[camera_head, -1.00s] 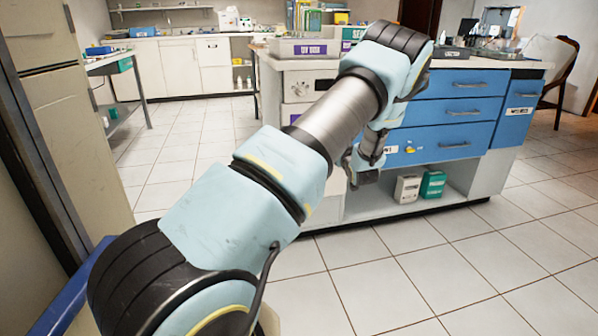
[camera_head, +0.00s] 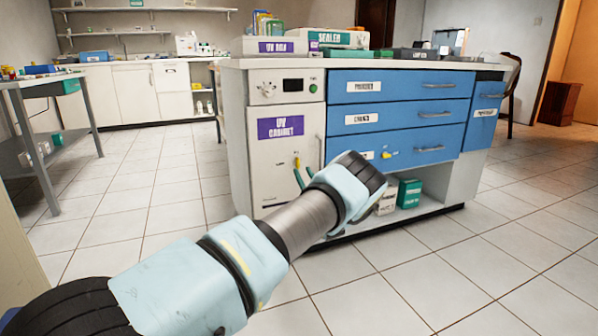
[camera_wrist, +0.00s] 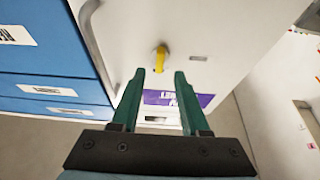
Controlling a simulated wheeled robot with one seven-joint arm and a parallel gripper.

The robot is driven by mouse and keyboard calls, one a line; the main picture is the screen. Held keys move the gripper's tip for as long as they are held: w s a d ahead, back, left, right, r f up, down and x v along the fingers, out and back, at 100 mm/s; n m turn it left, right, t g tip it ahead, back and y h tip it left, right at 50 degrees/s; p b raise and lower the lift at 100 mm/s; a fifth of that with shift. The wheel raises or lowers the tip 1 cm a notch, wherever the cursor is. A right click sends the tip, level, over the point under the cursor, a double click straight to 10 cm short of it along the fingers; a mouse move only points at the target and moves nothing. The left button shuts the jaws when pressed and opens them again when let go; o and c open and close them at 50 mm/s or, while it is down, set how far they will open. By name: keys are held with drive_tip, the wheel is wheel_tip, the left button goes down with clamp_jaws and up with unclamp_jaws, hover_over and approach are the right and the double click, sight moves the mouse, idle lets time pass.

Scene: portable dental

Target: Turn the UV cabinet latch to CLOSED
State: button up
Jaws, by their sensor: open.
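The UV cabinet (camera_head: 268,178) is a white door with a purple label, under a control panel. Its latch (camera_head: 297,162) is a small yellow lever on the door, below the label. In the wrist view, which is turned over, the yellow latch (camera_wrist: 160,62) points from its hub toward the purple label. My gripper (camera_wrist: 159,73) is open, with one green finger on each side of the lever's line. Its fingers also show in the head view (camera_head: 303,176), close to the latch. I cannot tell whether they touch it.
A vertical door handle (camera_wrist: 92,45) is near my gripper. Boxes (camera_head: 409,193) sit on the low shelf. A UV box (camera_head: 275,47) stands on top. The tiled floor is clear.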

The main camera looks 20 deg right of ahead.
sight(298, 164)
drive_tip(key=shift+b+x, duration=0.35)
drive_tip(key=shift+x, duration=1.6)
drive_tip(key=shift+c, duration=0.2)
clamp_jaws()
